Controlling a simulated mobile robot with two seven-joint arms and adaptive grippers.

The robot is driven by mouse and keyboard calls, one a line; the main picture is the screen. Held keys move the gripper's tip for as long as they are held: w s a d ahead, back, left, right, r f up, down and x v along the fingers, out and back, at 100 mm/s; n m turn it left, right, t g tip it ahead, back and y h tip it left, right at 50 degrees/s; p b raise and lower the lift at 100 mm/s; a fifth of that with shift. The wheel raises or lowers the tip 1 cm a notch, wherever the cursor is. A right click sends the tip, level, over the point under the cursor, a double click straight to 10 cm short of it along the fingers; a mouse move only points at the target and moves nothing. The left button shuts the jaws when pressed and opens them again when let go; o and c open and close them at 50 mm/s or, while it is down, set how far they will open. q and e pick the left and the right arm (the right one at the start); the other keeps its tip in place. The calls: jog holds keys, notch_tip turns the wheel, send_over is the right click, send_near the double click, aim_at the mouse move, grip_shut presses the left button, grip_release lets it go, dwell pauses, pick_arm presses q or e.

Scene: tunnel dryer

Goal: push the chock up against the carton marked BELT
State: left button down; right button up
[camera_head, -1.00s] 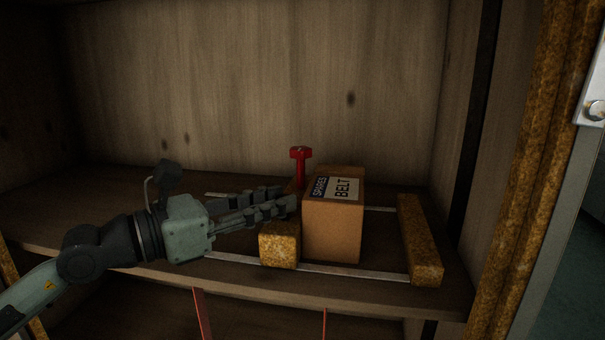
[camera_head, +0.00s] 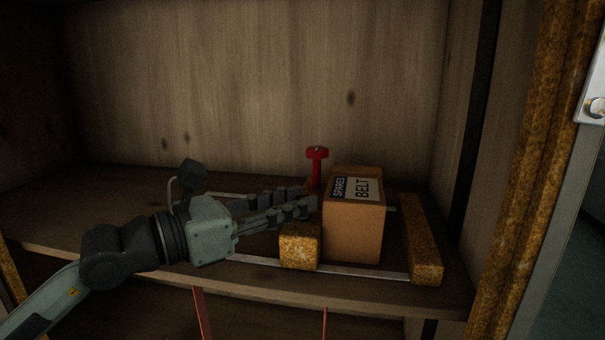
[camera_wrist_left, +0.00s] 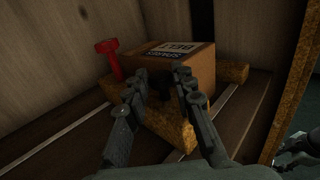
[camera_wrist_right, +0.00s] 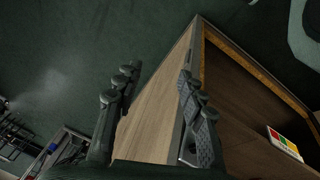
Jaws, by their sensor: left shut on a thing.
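The chock (camera_head: 300,250), a speckled yellow-brown block, lies across two pale rails on the shelf. It also shows in the left wrist view (camera_wrist_left: 180,132). The carton marked BELT (camera_head: 352,235) stands upright just right of it, its left side appearing to touch the chock; it also shows in the left wrist view (camera_wrist_left: 195,75). My right gripper (camera_wrist_right: 155,77) is open and empty, away from the shelf.
A second speckled block (camera_head: 420,245) lies across the rails right of the carton, with a narrow gap between. A red T-shaped piece (camera_head: 317,160) stands at the chock's far end. The shelf (camera_head: 90,205) is clear at left. A wooden panel (camera_wrist_right: 155,110) shows behind my right gripper.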

aim_at(327, 205)
pick_arm(q)
jog(key=shift+s+d+f, duration=0.1)
jog(key=shift+s+d, duration=0.15)
jog(key=shift+d, duration=0.85)
jog(key=shift+s+d, duration=0.25)
jog(key=shift+d, duration=0.8)
jog(key=shift+s+d, duration=0.1)
jog(key=shift+d, duration=0.1)
jog(key=c, duration=1.3)
grip_release()
jog(key=shift+d, duration=0.25)
jog(key=shift+a, duration=0.1)
jog(key=shift+a, duration=0.1)
jog(key=shift+r, duration=2.6)
